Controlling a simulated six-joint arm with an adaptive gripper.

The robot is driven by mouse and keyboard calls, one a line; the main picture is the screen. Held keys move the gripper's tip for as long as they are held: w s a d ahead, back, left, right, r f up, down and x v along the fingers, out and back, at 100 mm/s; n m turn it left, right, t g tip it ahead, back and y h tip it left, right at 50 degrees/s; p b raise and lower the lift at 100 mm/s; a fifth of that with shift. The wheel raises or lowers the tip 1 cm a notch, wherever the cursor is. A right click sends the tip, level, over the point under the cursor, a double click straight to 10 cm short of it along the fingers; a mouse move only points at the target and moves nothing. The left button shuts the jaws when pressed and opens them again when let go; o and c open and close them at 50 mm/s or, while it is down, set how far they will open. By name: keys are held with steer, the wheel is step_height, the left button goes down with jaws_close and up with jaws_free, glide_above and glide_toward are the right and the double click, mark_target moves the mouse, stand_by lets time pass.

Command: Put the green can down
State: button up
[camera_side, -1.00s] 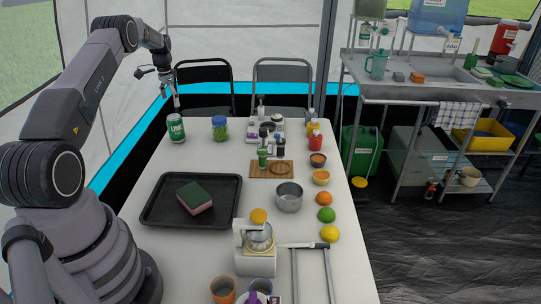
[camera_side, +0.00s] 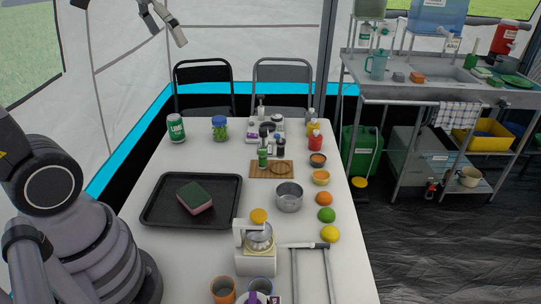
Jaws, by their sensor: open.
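The green can (camera_side: 176,129) stands upright on the white table (camera_side: 158,164) near its far left corner, with nothing holding it. My gripper (camera_side: 165,33) is at the top of the side view, high above the table's far left corner and well apart from the can. Its fingers are spread and empty. Most of my arm above it is out of the picture.
A jar with a blue lid (camera_side: 220,128) stands right of the can. A black tray (camera_side: 160,214) with a green and pink sponge (camera_side: 194,198) lies nearer. A wooden board (camera_side: 260,172), a metal bowl (camera_side: 289,197) and fruit occupy the right. Two chairs (camera_side: 204,85) stand behind.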

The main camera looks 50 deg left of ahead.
steer(key=s+d+f+t, duration=0.1)
steer(key=s+d+f, duration=0.3)
steer(key=s, duration=0.6)
steer(key=shift+s+d+f+h, duration=0.15)
steer(key=shift+s+d+h, duration=0.05)
steer(key=shift+h, duration=0.2)
stand_by(0.4)
